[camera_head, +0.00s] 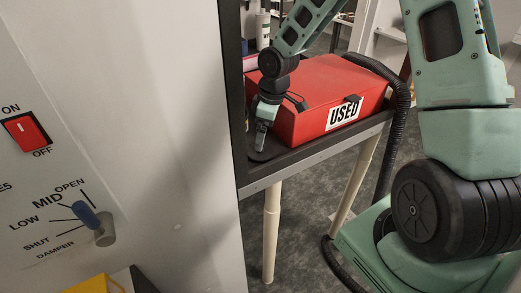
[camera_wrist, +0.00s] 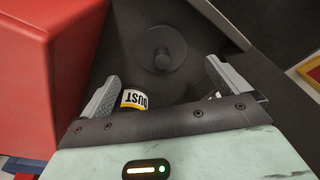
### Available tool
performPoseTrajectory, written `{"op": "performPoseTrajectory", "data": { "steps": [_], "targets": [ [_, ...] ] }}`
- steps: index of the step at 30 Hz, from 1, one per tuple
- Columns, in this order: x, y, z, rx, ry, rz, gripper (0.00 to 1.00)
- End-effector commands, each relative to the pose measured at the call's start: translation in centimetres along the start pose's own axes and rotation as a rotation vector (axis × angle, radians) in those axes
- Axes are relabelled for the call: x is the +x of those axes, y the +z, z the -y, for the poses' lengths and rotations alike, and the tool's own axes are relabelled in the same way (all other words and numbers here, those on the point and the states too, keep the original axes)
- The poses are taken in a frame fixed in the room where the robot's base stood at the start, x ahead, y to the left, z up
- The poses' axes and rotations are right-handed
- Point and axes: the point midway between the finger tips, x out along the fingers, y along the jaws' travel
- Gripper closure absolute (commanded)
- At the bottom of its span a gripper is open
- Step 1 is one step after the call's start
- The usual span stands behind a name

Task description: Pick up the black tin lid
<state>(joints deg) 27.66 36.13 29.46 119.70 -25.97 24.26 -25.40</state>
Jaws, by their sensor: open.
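The black tin lid (camera_wrist: 150,65) is a dark round disc with a raised knob at its middle, lying on the black bench top in the wrist view. My gripper (camera_wrist: 161,72) is open, with its grey fingers spread on the near left and near right of the lid. Nothing is held between them. In the head view my gripper (camera_head: 261,142) points down at the near left of the red box, and a dark disc edge beside it is hard to make out.
A red box (camera_head: 335,85) marked USED stands close beside my gripper; it fills the left of the wrist view (camera_wrist: 45,60). A pale cabinet (camera_head: 150,120) with a switch and damper knob stands left.

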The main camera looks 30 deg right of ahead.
Motion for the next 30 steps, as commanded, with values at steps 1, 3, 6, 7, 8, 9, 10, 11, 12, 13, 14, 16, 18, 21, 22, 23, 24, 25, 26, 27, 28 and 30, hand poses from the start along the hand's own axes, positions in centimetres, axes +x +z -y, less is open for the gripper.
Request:
{"op": "performPoseTrajectory", "data": {
  "steps": [1, 3, 6, 7, 8, 9, 10, 11, 12, 13, 14, 16, 18, 21, 22, 23, 24, 25, 26, 27, 28, 30],
  "targets": [
    [0.3, 0.0, 0.0, 0.001, -0.001, 0.001, 0.00],
    [0.6, 0.0, 0.0, 0.000, 0.000, 0.000, 0.00],
    [1.3, -0.1, 0.1, -0.001, -0.002, 0.002, 0.00],
    [1.6, -0.1, 0.2, -0.001, -0.002, 0.002, 0.00],
    [2.0, -0.2, 0.3, -0.002, -0.003, 0.002, 0.00],
    [2.6, -0.2, 0.3, -0.003, -0.003, 0.003, 0.00],
    [3.0, -0.3, 0.4, -0.001, -0.003, 0.002, 0.00],
    [3.5, -0.3, 0.5, -0.003, -0.003, 0.003, 0.00],
    [4.0, -0.3, 0.4, -0.002, -0.002, 0.002, 0.00],
    [4.5, -0.3, 0.4, -0.001, -0.003, 0.002, 0.00],
    [4.8, -0.3, 0.4, 0.000, -0.003, 0.002, 0.00],
    [5.5, -0.3, 0.4, -0.001, -0.002, 0.000, 0.00],
    [5.8, -0.3, 0.4, -0.001, -0.001, 0.000, 0.00],
    [5.9, -0.3, 0.3, 0.000, 0.000, 0.000, 0.00],
    [5.9, -0.3, 0.3, 0.000, 0.000, -0.001, 0.00],
    [5.9, -0.3, 0.3, 0.000, 0.000, -0.001, 0.00],
    [5.9, -0.3, 0.3, 0.000, 0.000, -0.001, 0.00],
    [5.9, -0.3, 0.3, 0.000, 0.000, -0.001, 0.03],
    [5.9, -0.3, 0.3, 0.000, 0.000, -0.001, 0.11],
    [5.9, -0.3, 0.3, 0.000, 0.000, -0.001, 0.22],
    [5.9, -0.3, 0.3, 0.000, 0.000, -0.001, 0.31],
    [5.9, -0.3, 0.3, 0.000, 0.000, -0.001, 0.45]
  ]
}}
